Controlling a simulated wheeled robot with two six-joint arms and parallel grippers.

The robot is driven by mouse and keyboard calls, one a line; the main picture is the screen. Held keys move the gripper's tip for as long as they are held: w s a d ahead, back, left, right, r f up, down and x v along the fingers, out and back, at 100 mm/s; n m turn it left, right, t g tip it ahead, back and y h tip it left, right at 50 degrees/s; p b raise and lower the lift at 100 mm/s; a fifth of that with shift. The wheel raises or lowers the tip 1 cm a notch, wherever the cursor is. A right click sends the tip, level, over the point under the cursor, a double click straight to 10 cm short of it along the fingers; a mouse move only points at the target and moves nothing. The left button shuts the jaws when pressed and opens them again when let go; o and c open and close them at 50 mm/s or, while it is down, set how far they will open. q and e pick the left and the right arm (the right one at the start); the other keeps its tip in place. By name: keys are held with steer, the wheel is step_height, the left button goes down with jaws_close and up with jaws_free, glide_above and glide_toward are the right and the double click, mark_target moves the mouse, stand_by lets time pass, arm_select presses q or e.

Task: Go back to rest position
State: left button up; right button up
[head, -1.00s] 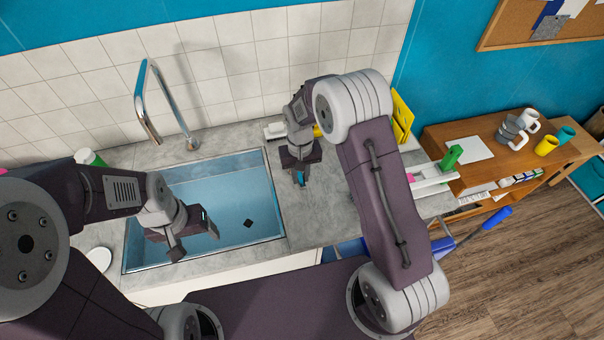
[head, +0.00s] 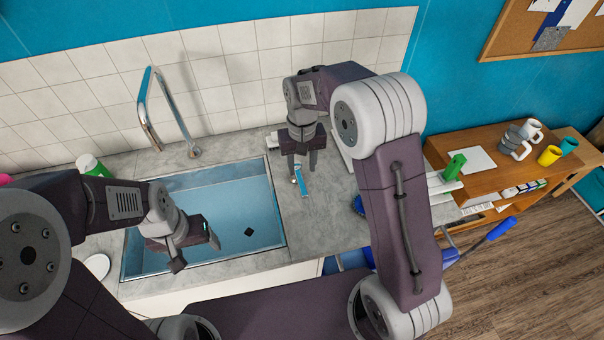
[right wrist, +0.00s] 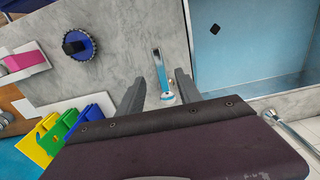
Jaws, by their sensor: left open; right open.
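My left gripper (head: 194,246) is open and empty over the left part of the blue sink basin (head: 225,205). My right gripper (head: 303,166) is open above the grey counter (head: 320,215) to the right of the sink. A small blue and white tool (head: 300,181) lies on the counter just below my right gripper. In the right wrist view my right gripper (right wrist: 160,90) shows two spread fingers, with the blue and white tool (right wrist: 161,70) seen between them and nothing gripped. A small dark square (head: 249,232) lies in the sink.
A tall metal faucet (head: 165,110) stands behind the sink. A round blue brush (right wrist: 79,45) and yellow, green and blue boards (right wrist: 75,125) are on the counter side. A wooden shelf (head: 470,180) with mugs (head: 519,137) stands at the right. A green-white bottle (head: 92,165) is left.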

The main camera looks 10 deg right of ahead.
stand_by(0.4)
steer(key=s+d+r+m, duration=0.1)
steer(key=s+d+r, duration=0.3)
steer(key=s+d+f, duration=0.1)
steer(key=s+f, duration=0.2)
steer(key=s, duration=0.3)
steer(key=s+d+f+t, duration=0.1)
steer(key=s+f, duration=0.2)
steer(key=s, duration=0.3)
steer(key=shift+s+d+n, duration=0.3)
steer(key=shift+s, duration=0.1)
steer(key=shift+s, duration=0.15)
